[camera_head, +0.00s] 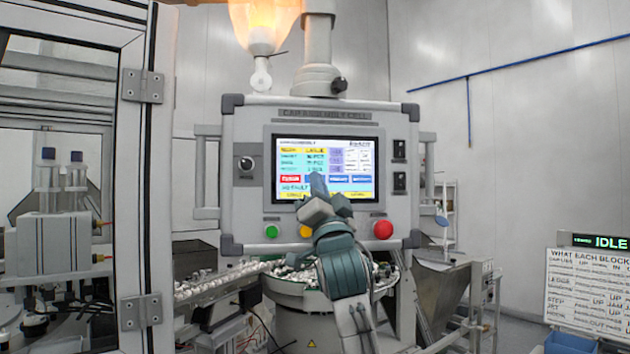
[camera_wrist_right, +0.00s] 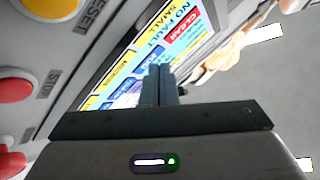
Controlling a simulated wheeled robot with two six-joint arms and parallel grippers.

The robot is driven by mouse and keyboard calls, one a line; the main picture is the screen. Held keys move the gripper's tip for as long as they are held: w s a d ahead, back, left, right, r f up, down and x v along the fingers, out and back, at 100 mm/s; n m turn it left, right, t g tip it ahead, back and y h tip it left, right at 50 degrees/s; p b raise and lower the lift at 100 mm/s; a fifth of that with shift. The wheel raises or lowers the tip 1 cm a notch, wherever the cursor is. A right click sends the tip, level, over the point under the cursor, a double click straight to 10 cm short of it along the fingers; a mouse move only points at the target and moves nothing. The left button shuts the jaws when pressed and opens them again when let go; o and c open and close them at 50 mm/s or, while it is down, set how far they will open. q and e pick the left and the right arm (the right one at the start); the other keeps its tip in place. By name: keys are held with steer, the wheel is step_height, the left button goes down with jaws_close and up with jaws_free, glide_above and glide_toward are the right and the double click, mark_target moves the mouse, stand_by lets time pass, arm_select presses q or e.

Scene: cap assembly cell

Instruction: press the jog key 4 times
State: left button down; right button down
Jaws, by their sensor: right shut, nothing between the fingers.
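The operator panel (camera_head: 400,225) carries a lit touchscreen (camera_head: 350,150) with a red key (camera_head: 290,180) and blue keys (camera_head: 362,179) in a row. In the right wrist view the closed fingers (camera_wrist_right: 158,84) point at the screen (camera_wrist_right: 178,40), beside blue keys. I cannot tell whether they touch. My left gripper is not in view.
Below the screen are a green button (camera_head: 271,231), a yellow button (camera_head: 305,231), partly covered, and a red button (camera_head: 382,229). A key switch (camera_head: 246,163) sits left of the screen. A bowl of caps (camera_head: 290,288) stands under the panel. A sign reads IDLE (camera_head: 610,242).

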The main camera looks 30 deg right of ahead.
steer(key=shift+w+d, duration=0.1)
steer(key=shift+w, duration=0.05)
stand_by(0.6)
steer(key=shift+s+a, duration=0.3)
steer(key=shift+s, duration=0.3)
steer(key=shift+s+b, duration=0.1)
steer(key=shift+b, duration=0.2)
steer(key=shift+s+a, duration=0.3)
steer(key=shift+s, duration=0.45)
steer(key=shift+s+a, duration=0.35)
steer(key=shift+s, duration=0.35)
steer(key=shift+s+a, duration=0.3)
steer(key=shift+s, duration=0.45)
stand_by(1.0)
